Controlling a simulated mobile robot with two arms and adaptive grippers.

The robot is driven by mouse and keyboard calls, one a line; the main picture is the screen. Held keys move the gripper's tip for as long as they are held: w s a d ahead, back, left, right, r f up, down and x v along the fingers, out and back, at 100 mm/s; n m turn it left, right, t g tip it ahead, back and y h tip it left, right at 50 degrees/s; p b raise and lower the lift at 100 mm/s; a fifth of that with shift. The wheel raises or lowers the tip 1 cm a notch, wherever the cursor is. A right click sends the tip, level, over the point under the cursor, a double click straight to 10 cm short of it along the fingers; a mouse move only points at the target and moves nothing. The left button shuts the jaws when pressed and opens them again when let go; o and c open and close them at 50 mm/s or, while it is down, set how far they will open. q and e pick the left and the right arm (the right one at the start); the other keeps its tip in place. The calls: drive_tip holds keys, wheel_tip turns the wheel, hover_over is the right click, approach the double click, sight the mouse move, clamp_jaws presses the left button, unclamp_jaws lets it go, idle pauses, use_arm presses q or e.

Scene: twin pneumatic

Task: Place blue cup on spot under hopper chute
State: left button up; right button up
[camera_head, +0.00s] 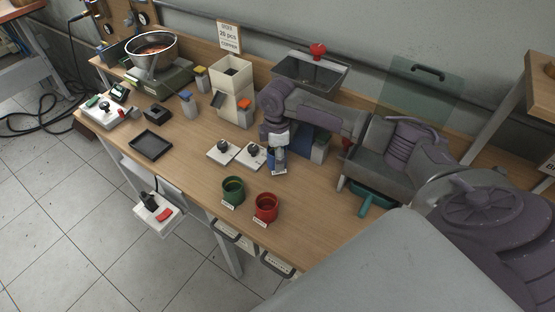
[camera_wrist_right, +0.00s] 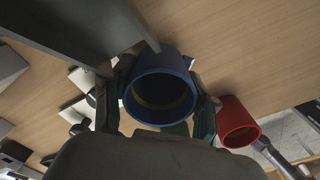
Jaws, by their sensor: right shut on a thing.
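The blue cup (camera_head: 281,162) is held between the fingers of my right gripper (camera_head: 277,150), to the right of the two white plates with black knobs. In the right wrist view the blue cup (camera_wrist_right: 162,92) sits between the two dark fingers, its open mouth facing the camera. Whether its base touches the table cannot be told. A beige hopper (camera_head: 232,76) with a front opening stands behind and left of the cup. A grey hopper bin (camera_head: 310,72) with a red knob is behind my right arm, and the area under it is largely hidden. My left gripper is not in view.
A green cup (camera_head: 233,190) and a red cup (camera_head: 266,207) stand in front of my gripper; the red cup also shows in the wrist view (camera_wrist_right: 236,121). A white plate (camera_head: 251,156) lies just left of the blue cup. A black tray (camera_head: 150,145) lies further left.

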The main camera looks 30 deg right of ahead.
wheel_tip(320, 180, down, 2)
drive_tip(key=shift+f, duration=0.35)
drive_tip(key=shift+f, duration=0.2)
drive_tip(key=o, duration=1.2)
drive_tip(key=shift+s, duration=0.1)
drive_tip(key=shift+o, duration=0.2)
drive_tip(key=shift+r, duration=0.15)
wheel_tip(320, 180, up, 12)
drive_tip(key=b, duration=0.1)
